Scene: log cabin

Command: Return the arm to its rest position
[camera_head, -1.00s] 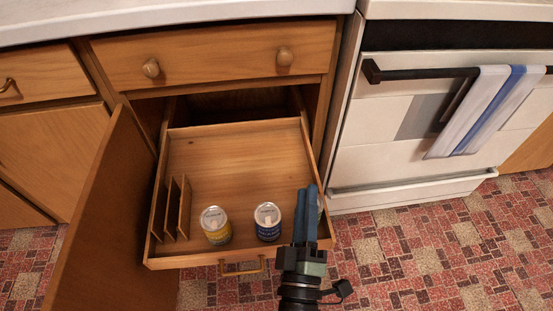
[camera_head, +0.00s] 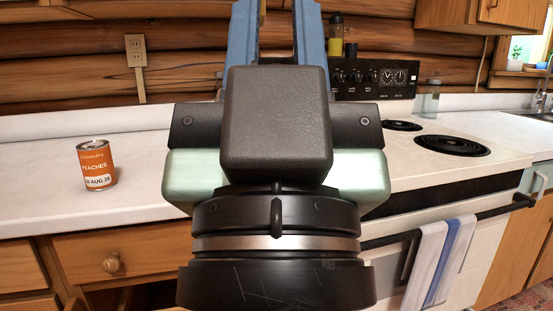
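My gripper (camera_head: 274,40) stands upright and large in the middle of the head view, close to the camera. Its two blue fingers point up and are spread apart, with the log wall visible between them. Nothing shows between the fingers, though their tips are cut off by the top edge. The wrist and gripper body hide the middle of the counter and part of the cabinet front.
An orange peaches can (camera_head: 97,164) stands on the white counter (camera_head: 40,180) at left. The stove (camera_head: 440,160) with dark burners is at right, a striped towel (camera_head: 435,262) on its door handle. A wooden drawer (camera_head: 150,252) is below the counter.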

